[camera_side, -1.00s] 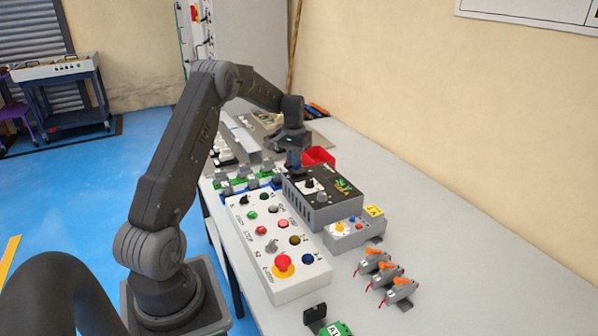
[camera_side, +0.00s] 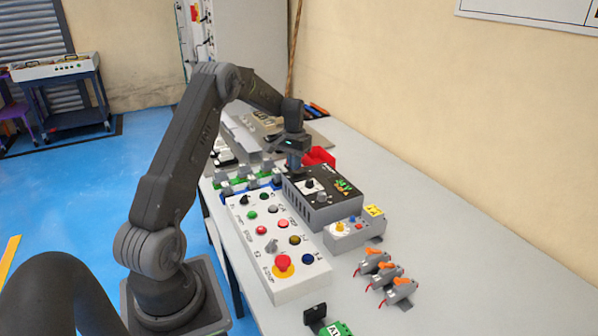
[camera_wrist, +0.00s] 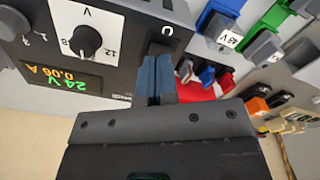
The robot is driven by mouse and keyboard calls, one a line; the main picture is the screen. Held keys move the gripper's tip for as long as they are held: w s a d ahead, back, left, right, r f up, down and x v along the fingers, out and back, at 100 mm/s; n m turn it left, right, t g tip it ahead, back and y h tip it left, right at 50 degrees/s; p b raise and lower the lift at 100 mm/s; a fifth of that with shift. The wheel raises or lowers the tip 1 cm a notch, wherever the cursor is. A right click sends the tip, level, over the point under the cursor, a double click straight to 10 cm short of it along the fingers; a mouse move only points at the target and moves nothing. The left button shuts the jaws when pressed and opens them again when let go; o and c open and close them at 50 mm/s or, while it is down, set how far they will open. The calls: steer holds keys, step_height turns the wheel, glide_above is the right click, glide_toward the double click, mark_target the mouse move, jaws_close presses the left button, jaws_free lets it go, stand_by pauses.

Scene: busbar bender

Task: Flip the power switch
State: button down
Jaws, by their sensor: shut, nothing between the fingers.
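The power supply (camera_side: 325,208) is a grey box with a black face on the bench; the wrist view shows its lit display (camera_wrist: 62,80) reading 24 V and 0.06 A. Beside the display is a black knob (camera_wrist: 85,40) on a white dial. The power switch (camera_wrist: 158,48) appears as a dark part by the "O" mark at the face's edge, largely covered by my fingers. My gripper (camera_wrist: 156,78) is shut and empty, its blue fingertips at the switch. I cannot tell whether they touch it. In the side view my gripper (camera_side: 294,162) is over the box's far end.
A white control panel (camera_side: 277,240) with buttons and a red stop stands left of the supply. A red bin (camera_side: 319,156) and green and blue terminals (camera_side: 250,182) are close by. A small grey box (camera_side: 348,232) and orange-lever connectors (camera_side: 385,275) sit nearer. The bench's right side is clear.

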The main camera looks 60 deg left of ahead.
steer(key=shift+f, duration=0.8)
steer(key=shift+r, duration=3.55)
